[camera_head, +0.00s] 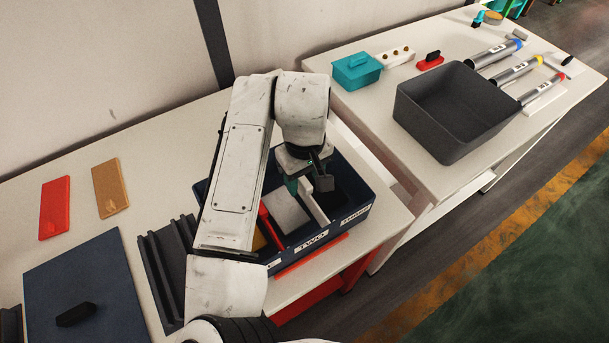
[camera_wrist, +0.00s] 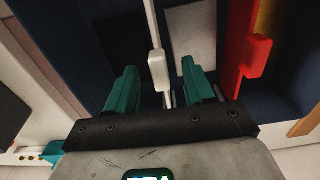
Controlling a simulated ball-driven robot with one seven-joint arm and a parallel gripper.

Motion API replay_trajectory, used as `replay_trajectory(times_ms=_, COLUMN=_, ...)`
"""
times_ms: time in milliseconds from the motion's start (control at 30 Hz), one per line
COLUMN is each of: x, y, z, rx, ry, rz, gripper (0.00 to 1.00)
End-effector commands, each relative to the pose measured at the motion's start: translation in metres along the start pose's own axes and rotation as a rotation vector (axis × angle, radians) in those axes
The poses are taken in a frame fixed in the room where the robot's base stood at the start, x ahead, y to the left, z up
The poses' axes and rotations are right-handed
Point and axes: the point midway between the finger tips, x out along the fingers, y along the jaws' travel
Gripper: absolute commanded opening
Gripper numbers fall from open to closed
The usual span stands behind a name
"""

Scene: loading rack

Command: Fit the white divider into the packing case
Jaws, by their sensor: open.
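The navy packing case (camera_head: 334,231) stands on the near table, with labels TWO and THREE on its front wall. The white divider (camera_head: 313,206) stands inside it, between those two compartments. Its white grip tab (camera_wrist: 158,72) shows between my fingers in the wrist view. My gripper (camera_head: 305,182) is over the case; its teal fingers are open either side of the tab, with visible gaps. In the wrist view the gripper (camera_wrist: 159,85) holds nothing. Whether the divider is fully down in its slots cannot be told. My arm hides the case's left part.
A red divider (camera_wrist: 252,62) stands in the case beside the white one. A pale panel (camera_head: 288,211) lies in compartment two. A dark slotted rack (camera_head: 165,262) and blue board (camera_head: 80,285) lie left. A grey bin (camera_head: 445,145) stands on the far table.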

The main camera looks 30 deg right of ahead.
Motion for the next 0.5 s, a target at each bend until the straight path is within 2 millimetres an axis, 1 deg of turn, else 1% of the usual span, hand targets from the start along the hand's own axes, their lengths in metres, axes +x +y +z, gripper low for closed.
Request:
replay_trajectory(times_ms=167, x=-0.015, y=0.001, z=-0.001, rx=0.002, ry=0.002, rz=0.001, gripper=0.53)
replay_trajectory(times_ms=500, x=-0.078, y=0.001, z=-0.001, rx=0.003, ry=0.002, rz=0.0, gripper=0.53)
